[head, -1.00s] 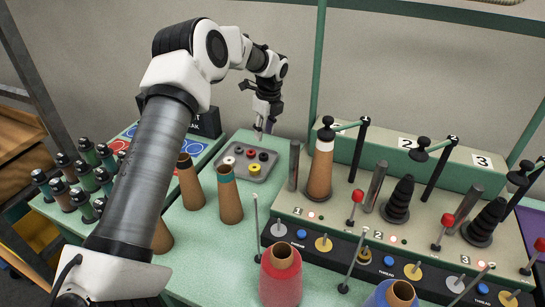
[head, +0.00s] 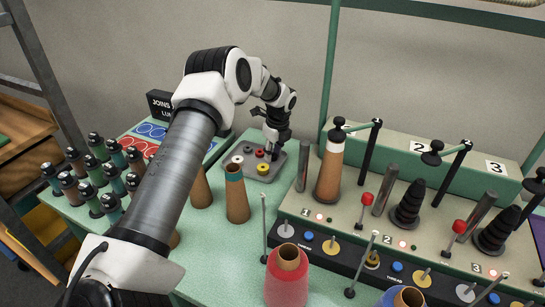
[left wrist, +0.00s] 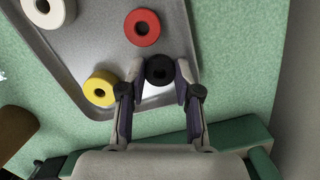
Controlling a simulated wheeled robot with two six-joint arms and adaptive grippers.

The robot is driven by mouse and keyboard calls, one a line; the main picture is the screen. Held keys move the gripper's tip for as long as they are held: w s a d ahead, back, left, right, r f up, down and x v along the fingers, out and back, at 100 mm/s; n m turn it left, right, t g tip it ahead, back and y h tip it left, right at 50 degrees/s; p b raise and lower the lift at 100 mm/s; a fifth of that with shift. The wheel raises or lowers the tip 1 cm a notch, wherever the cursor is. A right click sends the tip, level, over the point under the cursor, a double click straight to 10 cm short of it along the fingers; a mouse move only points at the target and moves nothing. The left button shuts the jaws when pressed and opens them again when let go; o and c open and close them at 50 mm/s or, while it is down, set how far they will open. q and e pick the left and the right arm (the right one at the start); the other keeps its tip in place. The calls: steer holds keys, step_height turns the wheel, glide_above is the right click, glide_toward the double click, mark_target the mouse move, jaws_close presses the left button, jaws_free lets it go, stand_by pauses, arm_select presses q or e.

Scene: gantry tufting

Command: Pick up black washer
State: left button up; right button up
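The black washer (left wrist: 159,70) lies flat on the grey metal tray (left wrist: 85,45), near its edge, in the left wrist view. My left gripper (left wrist: 160,76) is low over the tray, with one finger on each side of this washer. Narrow gaps seem to show between fingers and washer, so it looks open around it. In the head view my left gripper (head: 273,153) points down at the tray's right part (head: 254,178) and hides most of that washer. My right gripper is in neither view.
A red washer (left wrist: 142,27), a yellow washer (left wrist: 100,89) and a white washer (left wrist: 48,10) share the tray. Brown cones (head: 237,195) stand in front of the tray. The green machine panel (head: 330,225) with posts and spindles fills the right.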

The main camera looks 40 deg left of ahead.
arm_select(q)
jaws_close()
